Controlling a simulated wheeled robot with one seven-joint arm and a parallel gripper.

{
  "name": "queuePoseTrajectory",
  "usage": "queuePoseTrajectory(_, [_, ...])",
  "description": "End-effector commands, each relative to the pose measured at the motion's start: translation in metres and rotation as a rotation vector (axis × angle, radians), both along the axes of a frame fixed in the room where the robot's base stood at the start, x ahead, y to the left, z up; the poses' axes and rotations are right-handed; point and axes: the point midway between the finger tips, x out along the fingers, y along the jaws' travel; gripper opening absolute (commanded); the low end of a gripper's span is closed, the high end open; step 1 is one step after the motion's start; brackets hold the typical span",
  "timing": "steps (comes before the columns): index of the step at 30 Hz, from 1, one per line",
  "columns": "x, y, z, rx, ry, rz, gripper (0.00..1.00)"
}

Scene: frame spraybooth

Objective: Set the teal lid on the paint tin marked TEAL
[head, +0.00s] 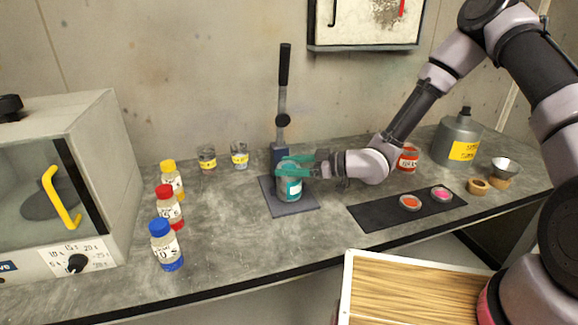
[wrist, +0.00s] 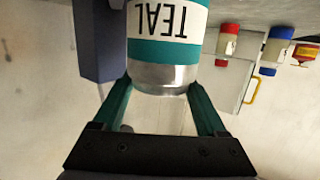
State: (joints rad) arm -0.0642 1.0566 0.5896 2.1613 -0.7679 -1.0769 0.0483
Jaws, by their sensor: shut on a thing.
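The paint tin marked TEAL (head: 290,189) stands upright on the dark base plate of a lever press. In the wrist view the tin (wrist: 165,22) appears upside down, with its white label and teal band. My gripper (head: 291,166) reaches in from the right with its green fingers at the tin's top. In the wrist view the gripper (wrist: 162,88) is shut on a silver-rimmed piece, the teal lid (wrist: 163,77), at the tin's top end. The lid's teal face is hidden. I cannot tell whether the lid is seated or only touching.
The lever press (head: 284,95) rises behind the tin, its handle upright. A dark mat (head: 375,216) at right holds an orange lid (head: 409,202) and a pink lid (head: 441,194). Bottles (head: 167,246) and an oven (head: 60,190) stand left. The bench front between is clear.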

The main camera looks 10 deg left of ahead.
Motion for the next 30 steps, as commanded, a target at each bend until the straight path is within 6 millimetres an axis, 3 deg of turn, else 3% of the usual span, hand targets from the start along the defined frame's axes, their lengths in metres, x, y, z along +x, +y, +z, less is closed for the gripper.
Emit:
queuePoseTrajectory(2, [0.000,-0.003,-0.006,-0.014,0.007,-0.004,0.22])
queuePoseTrajectory(3, [0.000,-0.003,-0.006,-0.015,0.008,-0.005,0.90])
queuePoseTrajectory(4, [0.000,-0.003,-0.006,-0.015,0.008,-0.005,1.00])
queuePoseTrajectory(16, [0.001,-0.004,-0.001,-0.018,0.007,-0.005,1.00])
queuePoseTrajectory(30, [0.000,-0.002,0.082,-0.009,-0.001,-0.003,1.00])
